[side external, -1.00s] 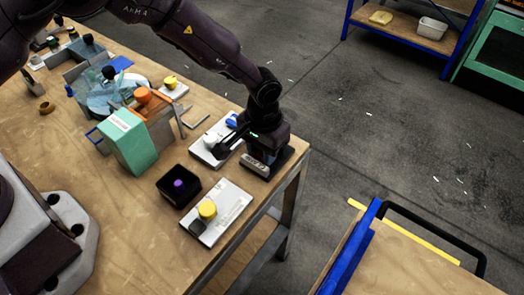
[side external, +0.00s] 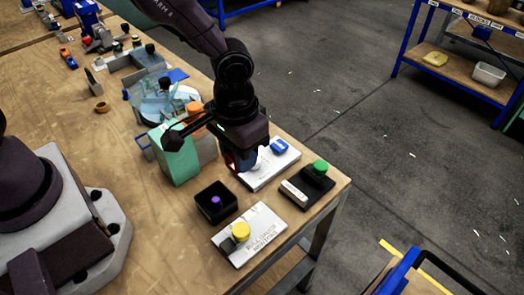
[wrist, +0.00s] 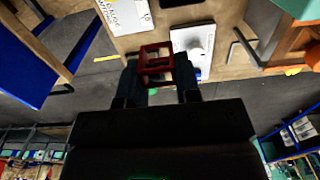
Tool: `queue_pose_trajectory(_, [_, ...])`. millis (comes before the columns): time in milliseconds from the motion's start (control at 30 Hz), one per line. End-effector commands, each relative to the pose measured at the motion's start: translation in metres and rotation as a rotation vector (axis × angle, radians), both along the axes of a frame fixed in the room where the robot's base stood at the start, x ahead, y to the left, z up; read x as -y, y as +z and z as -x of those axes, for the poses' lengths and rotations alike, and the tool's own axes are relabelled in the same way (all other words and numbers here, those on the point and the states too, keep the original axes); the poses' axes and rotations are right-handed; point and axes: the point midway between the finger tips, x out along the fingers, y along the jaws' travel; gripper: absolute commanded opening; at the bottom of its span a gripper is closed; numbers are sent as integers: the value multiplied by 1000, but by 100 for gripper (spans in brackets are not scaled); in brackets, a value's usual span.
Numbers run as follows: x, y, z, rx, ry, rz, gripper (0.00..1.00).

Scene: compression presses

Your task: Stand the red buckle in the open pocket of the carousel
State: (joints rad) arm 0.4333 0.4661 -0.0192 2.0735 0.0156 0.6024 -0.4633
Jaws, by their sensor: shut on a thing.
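The red buckle, a small open rectangular frame, is in my gripper. In the wrist view the buckle (wrist: 156,47) sits between the two fingertips of my gripper (wrist: 158,76). In the side external view my gripper (side external: 241,164) points down beside the green box, and only a sliver of the red buckle (side external: 229,161) shows. The carousel (side external: 150,111) is a pale blue, see-through round thing behind the green and orange blocks, apart from my gripper. My gripper and the blocks partly hide it, and I cannot make out its open pocket.
A green box (side external: 175,160) stands between my gripper and the carousel. A black tray (side external: 216,202) holds a purple piece. Plates with a blue piece (side external: 279,146), a green knob (side external: 320,168) and a yellow knob (side external: 241,231) lie near the table edge.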

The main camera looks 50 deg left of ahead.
Motion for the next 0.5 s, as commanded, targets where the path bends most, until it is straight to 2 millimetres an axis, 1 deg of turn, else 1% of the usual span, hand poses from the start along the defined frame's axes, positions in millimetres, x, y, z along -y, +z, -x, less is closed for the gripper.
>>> queue_pose_trajectory(133, [-4,4,6,1,3,1,9])
queue_pose_trajectory(233, [-11,4,-1,0,26,0,9])
queue_pose_trajectory(267, [-15,4,-7,1,41,1,9])
queue_pose_trajectory(367, [-38,2,-33,1,111,1,9])
queue_pose_trajectory(467, [-76,0,-65,0,207,1,9])
queue_pose_trajectory(500, [-94,0,-78,1,249,1,9])
